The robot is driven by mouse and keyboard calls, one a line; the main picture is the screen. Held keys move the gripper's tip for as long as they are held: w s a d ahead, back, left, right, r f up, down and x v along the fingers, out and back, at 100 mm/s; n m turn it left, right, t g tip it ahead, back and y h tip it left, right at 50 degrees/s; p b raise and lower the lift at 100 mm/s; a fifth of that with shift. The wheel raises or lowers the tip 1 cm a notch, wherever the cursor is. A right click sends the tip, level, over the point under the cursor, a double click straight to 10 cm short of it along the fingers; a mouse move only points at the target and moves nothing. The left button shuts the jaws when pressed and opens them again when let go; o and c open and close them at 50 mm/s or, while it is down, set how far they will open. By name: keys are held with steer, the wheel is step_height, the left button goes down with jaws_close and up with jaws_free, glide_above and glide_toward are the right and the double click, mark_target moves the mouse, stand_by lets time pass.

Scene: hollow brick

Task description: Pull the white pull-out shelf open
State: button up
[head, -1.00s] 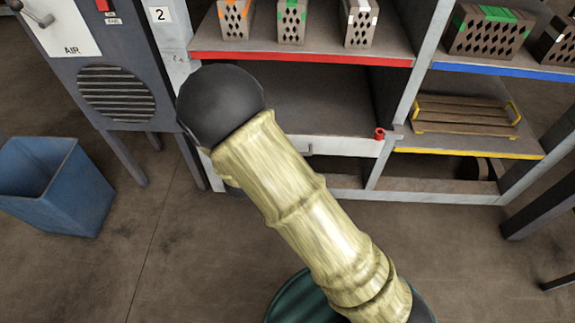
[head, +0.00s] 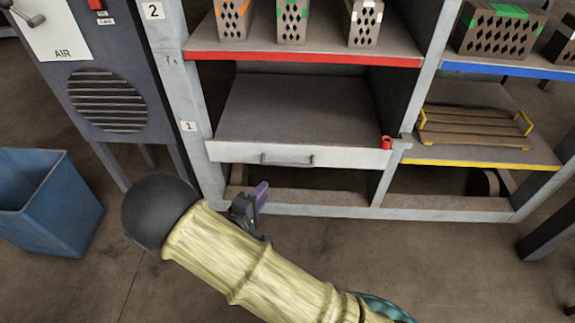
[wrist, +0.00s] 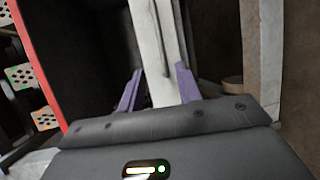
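The white pull-out shelf (head: 345,157) is in the lower left bay of the rack, its pale front looking flush with the frame. Its grey bar handle (head: 287,161) is left of the middle of that front. My gripper (head: 254,204) is below and left of the handle, apart from it in the head view, partly hidden by my arm. In the wrist view my gripper (wrist: 159,86) has its two purple fingers spread and nothing held. The white shelf front (wrist: 150,40) runs upright in that view beyond the fingers, with the handle (wrist: 166,50) along it.
A small red cylinder (head: 386,142) stands at the right end of the shelf front. A red-edged shelf (head: 300,58) with perforated bricks is above. A yellow-edged shelf (head: 480,162) with a wooden pallet is to the right. A blue bin (head: 50,205) stands left. The floor in front is clear.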

mark_target(287, 165)
steer(key=b+x, duration=0.6)
steer(key=x, duration=1)
steer(key=shift+w+d+f, duration=0.1)
steer(key=shift+w+f, duration=0.15)
jaws_close()
